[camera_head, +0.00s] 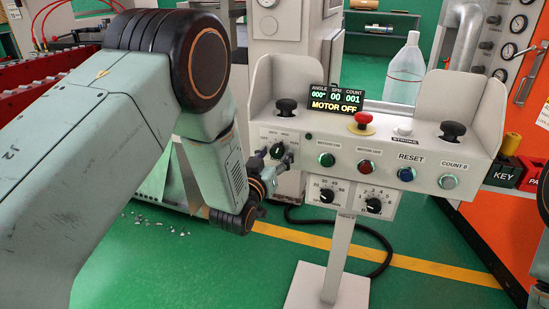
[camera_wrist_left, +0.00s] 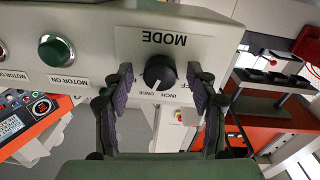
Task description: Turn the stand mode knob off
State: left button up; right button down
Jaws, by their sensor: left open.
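The stand (camera_head: 340,130) is a pale control console on a post, with a small display reading MOTOR OFF. Its mode knob (camera_head: 278,149) is black and sits at the left end of the front panel, partly behind my left gripper (camera_head: 272,160). In the left wrist view the mode knob (camera_wrist_left: 159,72) shows upside down under the word MODE, with INCH, ONCE and a partly hidden OFF around it. A pale mark on the knob points roughly toward ONCE. My left gripper (camera_wrist_left: 160,95) is open, one finger on each side of the knob, with gaps visible.
A green button (camera_head: 326,160), a red button (camera_head: 365,166) and further controls lie right of the knob. A red mushroom button (camera_head: 361,123) and black palm buttons stand on top. Two lower dials (camera_head: 327,195) hang below. A clear bottle (camera_head: 405,70) stands behind.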

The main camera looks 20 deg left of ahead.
pick_arm(q)
jog(key=c, duration=1.1)
jog(key=shift+c, duration=0.2)
jog(key=shift+n, duration=0.3)
jog(key=shift+r+n+p, duration=0.1)
jog(key=shift+n+p, duration=0.8)
jog(key=shift+n, duration=0.3)
jog(key=n+p, duration=0.2)
jog(key=n, duration=0.2)
jog(key=shift+n, duration=0.3)
jog(key=n+p, duration=0.2)
jog(key=n, duration=0.2)
jog(key=shift+n, duration=0.3)
jog(key=shift+n+y+p, duration=0.3)
jog(key=shift+n+p, duration=0.45)
jog(key=shift+n, duration=1.25)
